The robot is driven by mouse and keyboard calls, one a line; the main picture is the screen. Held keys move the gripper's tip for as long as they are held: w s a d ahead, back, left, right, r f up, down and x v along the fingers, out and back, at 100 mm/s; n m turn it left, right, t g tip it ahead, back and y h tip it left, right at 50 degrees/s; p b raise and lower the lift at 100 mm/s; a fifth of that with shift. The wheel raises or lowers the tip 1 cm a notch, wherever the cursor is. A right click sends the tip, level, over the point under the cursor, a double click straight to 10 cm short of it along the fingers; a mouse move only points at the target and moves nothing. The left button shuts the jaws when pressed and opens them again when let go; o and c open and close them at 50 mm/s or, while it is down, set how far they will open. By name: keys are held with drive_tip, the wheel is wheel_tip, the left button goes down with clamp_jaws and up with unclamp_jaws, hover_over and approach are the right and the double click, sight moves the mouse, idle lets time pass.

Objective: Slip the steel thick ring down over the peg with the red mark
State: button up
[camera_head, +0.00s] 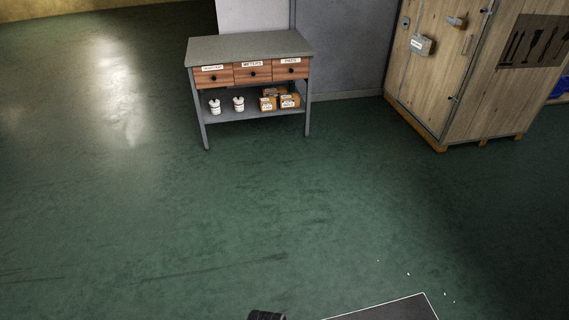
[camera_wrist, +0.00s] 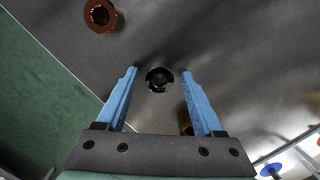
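In the wrist view my gripper (camera_wrist: 159,73) is open, with its two blue fingers apart. A dark, shiny round piece (camera_wrist: 160,80) shows between the fingertips; it looks like a ring, and I cannot tell for sure that it is the steel thick ring. The fingers appear clear of it on both sides. At the lower right edge is part of a pale board with a blue mark (camera_wrist: 270,170) and a red mark (camera_wrist: 318,141). The peg with the red mark cannot be made out clearly. The head view shows neither ring nor peg.
A brown ring (camera_wrist: 101,15) lies at the upper left of the grey tabletop (camera_wrist: 60,25). A brass-coloured piece (camera_wrist: 186,118) is partly hidden by the right finger. In the head view a dark tabletop (camera_head: 390,309) shows at the bottom; a drawer bench (camera_head: 250,45) and wooden crate (camera_head: 480,75) stand far back.

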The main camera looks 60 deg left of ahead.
clamp_jaws()
